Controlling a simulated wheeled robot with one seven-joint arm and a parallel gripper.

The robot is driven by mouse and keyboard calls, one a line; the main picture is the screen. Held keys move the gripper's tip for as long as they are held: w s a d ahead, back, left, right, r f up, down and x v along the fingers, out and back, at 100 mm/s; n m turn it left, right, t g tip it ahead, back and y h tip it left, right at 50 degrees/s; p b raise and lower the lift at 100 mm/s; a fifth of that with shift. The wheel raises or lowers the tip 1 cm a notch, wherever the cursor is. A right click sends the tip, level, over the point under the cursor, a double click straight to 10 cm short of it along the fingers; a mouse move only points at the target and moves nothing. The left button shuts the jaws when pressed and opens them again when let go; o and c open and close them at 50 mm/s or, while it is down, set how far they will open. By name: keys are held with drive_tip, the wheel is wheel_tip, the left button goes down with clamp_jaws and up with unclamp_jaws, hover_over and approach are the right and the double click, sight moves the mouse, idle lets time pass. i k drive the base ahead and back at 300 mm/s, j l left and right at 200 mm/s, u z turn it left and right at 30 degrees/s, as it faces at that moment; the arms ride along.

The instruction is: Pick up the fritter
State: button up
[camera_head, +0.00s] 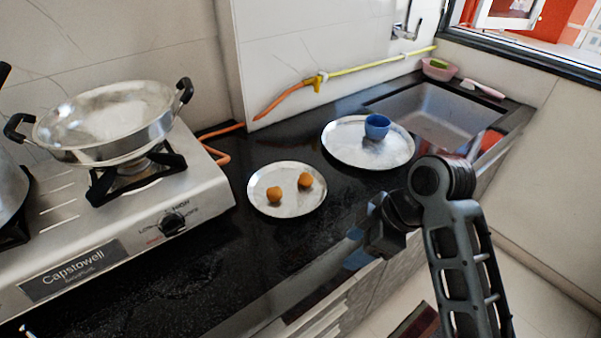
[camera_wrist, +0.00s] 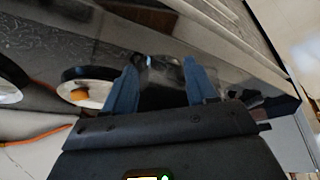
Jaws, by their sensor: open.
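Two round golden-brown fritters, a left one (camera_head: 274,194) and a right one (camera_head: 305,181), lie apart on a small round steel plate (camera_head: 288,210) on the black counter. In the wrist view an orange-brown fritter (camera_wrist: 80,96) shows on the plate (camera_wrist: 97,91), left of my fingers. My gripper (camera_head: 354,246) is at the counter's front edge, to the right of and nearer than the small plate. In the wrist view my gripper (camera_wrist: 160,72) has its two blue fingers spread apart, with nothing held between them.
A larger steel plate (camera_head: 345,150) with a blue cup (camera_head: 376,126) stands behind and right, near the sink (camera_head: 435,112). A gas stove (camera_head: 130,215) with a steel pan (camera_head: 105,120) is at the left. Counter in front of the small plate is clear.

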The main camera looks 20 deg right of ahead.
sight(306, 179)
drive_tip(key=i, duration=0.85)
